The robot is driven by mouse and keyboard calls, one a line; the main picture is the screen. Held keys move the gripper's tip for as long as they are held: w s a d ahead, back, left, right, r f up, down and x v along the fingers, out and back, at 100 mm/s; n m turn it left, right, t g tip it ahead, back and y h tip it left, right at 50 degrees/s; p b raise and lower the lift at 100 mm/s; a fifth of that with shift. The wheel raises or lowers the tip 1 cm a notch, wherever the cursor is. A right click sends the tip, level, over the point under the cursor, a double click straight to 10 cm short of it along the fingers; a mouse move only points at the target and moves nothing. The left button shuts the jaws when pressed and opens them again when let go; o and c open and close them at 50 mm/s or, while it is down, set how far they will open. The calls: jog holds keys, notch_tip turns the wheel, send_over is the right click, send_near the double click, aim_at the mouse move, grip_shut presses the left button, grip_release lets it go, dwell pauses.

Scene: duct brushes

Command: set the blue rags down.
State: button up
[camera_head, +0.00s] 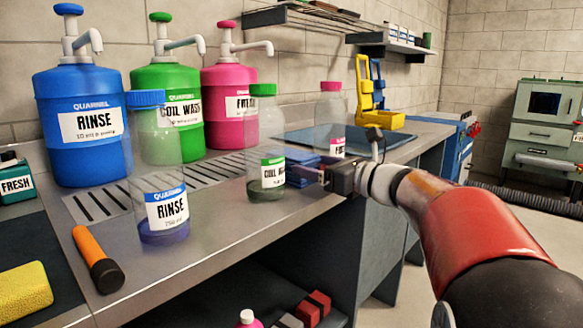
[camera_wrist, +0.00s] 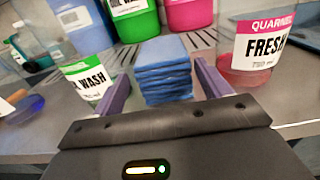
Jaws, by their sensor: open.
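The blue rags (camera_wrist: 163,70) form a neat folded stack in the middle of the wrist view, resting on the steel counter (camera_wrist: 215,115). In the head view the rags (camera_head: 303,163) show partly, behind the clear COIL WASH bottle and beside my wrist. My gripper (camera_wrist: 163,88) is open, with one purple-grey finger on each side of the stack. A gap shows between the stack and the left finger; contact at the right finger is hard to tell. In the head view my gripper (camera_head: 318,180) is low over the counter, its fingers mostly hidden.
Clear bottles labelled RINSE (camera_head: 163,212), COIL WASH (camera_head: 267,175) and FRESH (camera_wrist: 255,50) stand close around the gripper. Blue, green and pink pump jugs (camera_head: 85,125) line the wall. A dark blue mat (camera_head: 305,140) lies behind. An orange-handled tool (camera_head: 97,258) lies front left.

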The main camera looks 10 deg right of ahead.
jog(key=p+x, duration=0.1)
jog(key=x, duration=0.5)
jog(key=shift+w+f, duration=0.1)
jog(key=shift+w, duration=0.15)
jog(key=shift+c, duration=0.3)
jog(key=c, duration=0.7)
jog(key=shift+c, duration=1.1)
